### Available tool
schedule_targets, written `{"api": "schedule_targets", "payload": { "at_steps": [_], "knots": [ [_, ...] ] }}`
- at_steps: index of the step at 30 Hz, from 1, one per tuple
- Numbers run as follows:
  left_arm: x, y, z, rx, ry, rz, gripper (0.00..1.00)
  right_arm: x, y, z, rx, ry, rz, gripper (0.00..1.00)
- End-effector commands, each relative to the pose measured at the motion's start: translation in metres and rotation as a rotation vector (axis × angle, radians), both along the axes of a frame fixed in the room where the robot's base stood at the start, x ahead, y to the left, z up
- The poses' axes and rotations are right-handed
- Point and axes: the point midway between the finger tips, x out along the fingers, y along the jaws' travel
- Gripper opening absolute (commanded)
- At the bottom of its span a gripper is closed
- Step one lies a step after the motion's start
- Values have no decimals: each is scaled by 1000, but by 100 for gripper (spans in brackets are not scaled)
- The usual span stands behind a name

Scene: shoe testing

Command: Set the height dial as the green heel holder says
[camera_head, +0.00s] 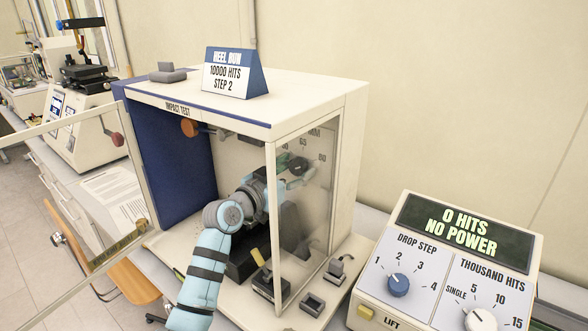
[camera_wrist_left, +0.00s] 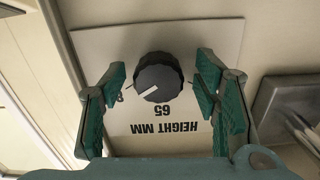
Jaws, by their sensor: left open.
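The height dial (camera_wrist_left: 158,77) is a black knob on a pale plate, marked HEIGHT MM and 65, upside down in the left wrist view. Its white pointer points left and slightly down there, away from the 65 below it. My left gripper (camera_wrist_left: 160,72) is open, with one teal finger on each side of the dial. I cannot make out a green heel holder. My right gripper is not in view.
The cabinet's glass side (camera_head: 306,205) is close to the right of my arm, and its open glass door (camera_head: 72,185) swings out left. A control box (camera_head: 448,260) at right reads 0 HITS, NO POWER.

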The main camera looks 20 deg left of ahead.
Motion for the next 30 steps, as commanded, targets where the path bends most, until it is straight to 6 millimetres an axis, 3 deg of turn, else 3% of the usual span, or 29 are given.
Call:
{"api": "schedule_targets", "payload": {
  "at_steps": [6,15,30],
  "knots": [
    [0,0,0,0,0,0,56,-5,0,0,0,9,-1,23],
    [0,0,0,0,0,0,8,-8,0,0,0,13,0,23],
    [0,0,1,-102,43,1,8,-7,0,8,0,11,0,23]
  ]
}}
